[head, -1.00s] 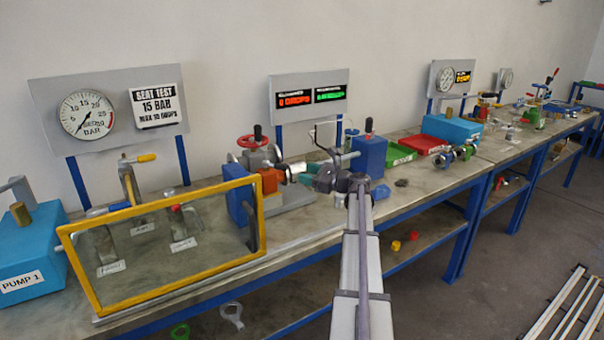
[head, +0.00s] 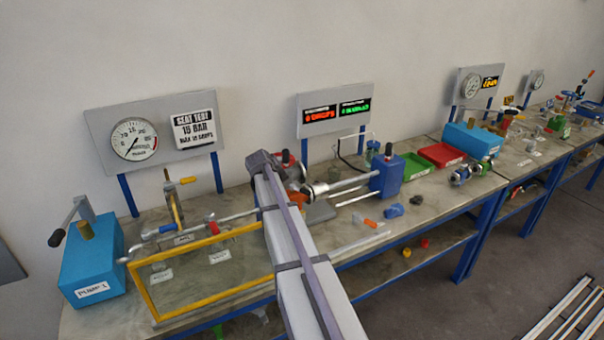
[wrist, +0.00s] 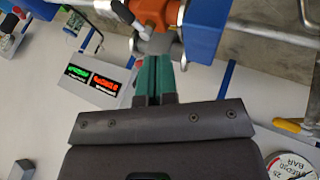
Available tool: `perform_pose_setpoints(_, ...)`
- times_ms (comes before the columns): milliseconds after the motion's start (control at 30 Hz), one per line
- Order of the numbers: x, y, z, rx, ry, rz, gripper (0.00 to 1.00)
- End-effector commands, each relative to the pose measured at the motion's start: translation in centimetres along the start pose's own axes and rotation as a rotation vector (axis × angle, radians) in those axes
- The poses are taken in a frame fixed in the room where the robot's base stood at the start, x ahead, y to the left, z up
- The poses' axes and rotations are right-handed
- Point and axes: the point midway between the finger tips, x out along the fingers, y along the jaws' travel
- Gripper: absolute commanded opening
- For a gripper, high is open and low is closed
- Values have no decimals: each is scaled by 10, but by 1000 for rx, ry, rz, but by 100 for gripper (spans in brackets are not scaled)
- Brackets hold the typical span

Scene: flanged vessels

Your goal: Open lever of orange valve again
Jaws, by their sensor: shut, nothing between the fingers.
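The orange valve (wrist: 150,10) shows at the top of the wrist view, with an orange arm reaching to the upper left. A grey metal flange (wrist: 157,45) sits below it in the picture. My gripper (wrist: 154,62) has two teal fingers pressed together with nothing between them. Their tips are close to the flange; I cannot tell whether they touch it. In the head view only a small orange part of the valve (head: 297,197) shows beside my arm. My arm hides most of the valve and the fingers there. I cannot make out the lever's position.
A blue block (wrist: 206,30) stands close beside the valve in the wrist view. A yellow-framed clear guard (head: 207,242) stands at the bench front, left of my arm. A blue pump box (head: 92,262) is at the left. Green (head: 411,165) and red (head: 441,154) trays lie right of the valve.

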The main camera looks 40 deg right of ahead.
Motion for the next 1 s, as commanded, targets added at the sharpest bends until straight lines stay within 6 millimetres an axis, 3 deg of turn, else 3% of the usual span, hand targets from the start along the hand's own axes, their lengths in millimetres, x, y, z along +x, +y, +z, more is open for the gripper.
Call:
perform_pose_setpoints(100,1,31,3,-384,-30,188,0)
perform_pose_setpoints(200,1,34,2,-512,-41,202,0)
perform_pose_setpoints(467,12,34,3,-533,-45,199,0)
perform_pose_setpoints(1000,122,54,2,-530,-45,198,0)
